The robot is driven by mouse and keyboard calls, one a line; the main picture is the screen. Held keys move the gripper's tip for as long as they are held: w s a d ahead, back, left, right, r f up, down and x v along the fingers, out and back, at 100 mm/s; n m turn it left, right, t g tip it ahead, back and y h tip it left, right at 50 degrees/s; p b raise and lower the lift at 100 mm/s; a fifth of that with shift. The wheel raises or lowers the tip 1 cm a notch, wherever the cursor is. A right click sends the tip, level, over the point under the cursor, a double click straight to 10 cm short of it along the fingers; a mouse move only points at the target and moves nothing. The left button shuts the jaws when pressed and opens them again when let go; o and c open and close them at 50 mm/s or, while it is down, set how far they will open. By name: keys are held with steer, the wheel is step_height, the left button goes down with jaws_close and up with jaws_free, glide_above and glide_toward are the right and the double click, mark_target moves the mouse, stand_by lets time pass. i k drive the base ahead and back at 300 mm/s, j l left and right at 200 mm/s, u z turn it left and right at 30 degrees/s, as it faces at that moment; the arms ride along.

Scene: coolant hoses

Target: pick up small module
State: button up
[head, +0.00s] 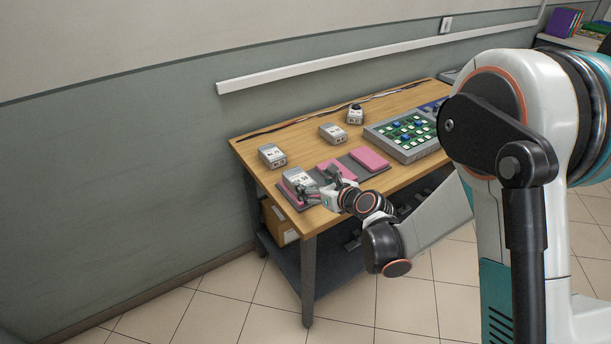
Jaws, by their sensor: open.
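Several small grey-white modules with labels stand on the wooden table (300,140). The nearest module (297,177) sits on the leftmost pink pad at the table's front left. My gripper (315,184) is open just right of this module, low over the pads. Its fingers partly overlap the module's right side, and I cannot tell whether they touch it. Which one is the small module is unclear.
Pink pads (369,159) lie on a dark mat along the front edge. A grey tray (405,153) with green boards and blue parts stands to the right. A dark cable runs along the back edge. Bare wood lies between the back modules. A box (283,227) sits on the shelf below.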

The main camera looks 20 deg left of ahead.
mark_target(331, 132)
steer(key=i+l+u, duration=0.15)
steer(key=i, duration=0.25)
steer(key=i+l+u, duration=0.2)
steer(key=i, duration=0.15)
steer(key=i+l+u, duration=0.15)
steer(key=i, duration=0.2)
